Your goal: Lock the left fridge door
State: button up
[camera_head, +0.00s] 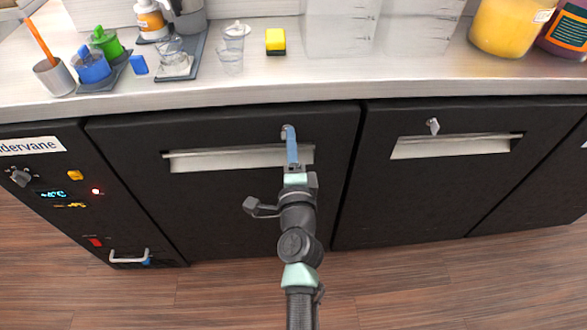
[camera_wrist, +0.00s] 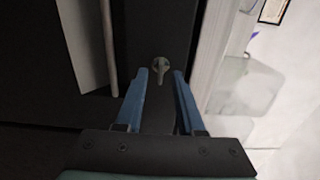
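The left fridge door (camera_head: 225,205) is black and looks closed, with a pale recessed handle (camera_head: 215,162). Its lock key (camera_head: 285,132), a small grey metal piece, is at the door's upper right, just below the counter, partly hidden by my gripper. My gripper (camera_head: 290,135) is directly in front of it. In the wrist view my gripper (camera_wrist: 160,78) has its two blue fingers apart and empty. The key (camera_wrist: 160,67) shows just past the fingertips, centred in the gap. I cannot tell whether the fingers touch it.
The right fridge door (camera_head: 450,200) has its own key (camera_head: 433,126) and handle. A control panel (camera_head: 75,195) is at the left. The counter (camera_head: 270,82) juts out above the doors and holds cups, bottles and clear containers. The wooden floor (camera_head: 400,290) in front is clear.

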jog(key=s, duration=1.1)
jog(key=shift+s, duration=0.25)
jog(key=w+a+r+n+t+y, duration=0.2)
jog(key=r+n, duration=0.3)
jog(key=r, duration=0.8)
jog(key=w+a+r+n+t+y, duration=0.25)
jog(key=r+n, duration=0.25)
jog(key=r, duration=0.8)
jog(key=s+r+n+t+h+p, duration=0.1)
jog(key=s+r+n+t+h, duration=0.15)
jog(key=s+r, duration=0.45)
jog(key=s+d+r+n+t+h, duration=0.1)
jog(key=s+r+n, duration=0.2)
jog(key=r, duration=0.9)
jog(key=s+r+n+t+h+p, duration=0.1)
jog(key=s+r+n+t, duration=0.2)
jog(key=r, duration=0.6)
notch_tip(320, 180, up, 14)
jog(key=g+p, duration=0.1)
jog(key=p, duration=1.3)
jog(key=shift+s+r+g, duration=0.2)
jog(key=shift+s+g, duration=0.1)
jog(key=shift+d+f, duration=0.1)
